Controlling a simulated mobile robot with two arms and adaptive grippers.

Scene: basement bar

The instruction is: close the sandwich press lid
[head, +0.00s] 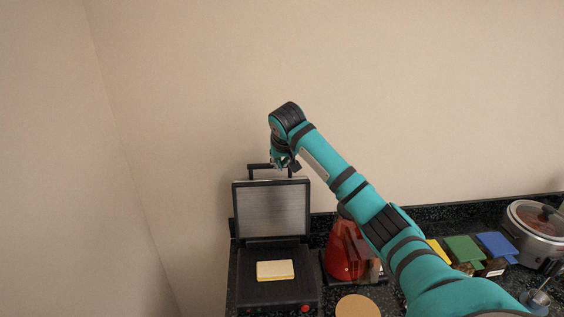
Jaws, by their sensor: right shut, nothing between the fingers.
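The sandwich press stands on the dark counter at lower centre-left, with its lid (271,211) open and upright. A pale sandwich (275,270) lies on the lower plate (255,293). The lid's dark handle (258,166) rises above its top edge. My right gripper (281,165) is shut and empty. It is at the top of the lid, by the handle and partly over it in the picture. I cannot tell whether it touches the handle. Its fingertips are small and partly hidden by the wrist. My left gripper is not in view.
A red kettle-like appliance (343,257) stands right of the press, partly behind my right arm. A round tan board (357,306) lies at the front. Yellow, green (464,249) and blue (497,245) items and a silver cooker (537,232) are further right. A plain wall is behind.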

